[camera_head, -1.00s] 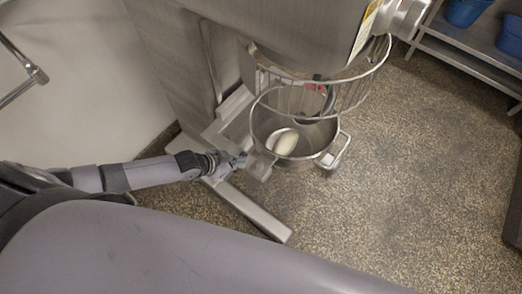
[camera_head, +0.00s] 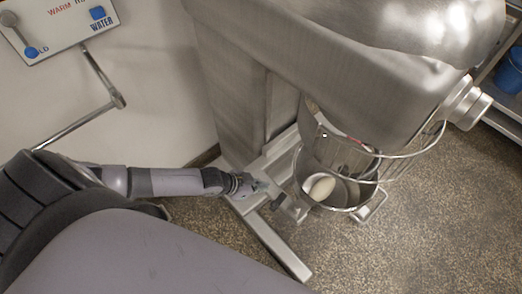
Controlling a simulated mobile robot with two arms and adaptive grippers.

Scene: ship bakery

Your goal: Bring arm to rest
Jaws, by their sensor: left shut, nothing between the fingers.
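My left arm reaches in from the left, and its gripper (camera_head: 266,189) is shut and empty. The gripper is just left of the mixer's steel bowl (camera_head: 298,190), near the bracket on the bowl's side. I cannot tell whether it touches the bracket. A pale, rounded lump (camera_head: 322,188) lies inside the bowl. My right gripper is not in view.
A large steel mixer (camera_head: 340,70) stands over the bowl, with a wire guard (camera_head: 425,145) and base legs (camera_head: 280,250). A water panel (camera_head: 60,25) and a metal pipe (camera_head: 85,122) are on the left wall. A shelf with blue bins (camera_head: 511,72) is at right. Speckled floor (camera_head: 430,230) is open at lower right.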

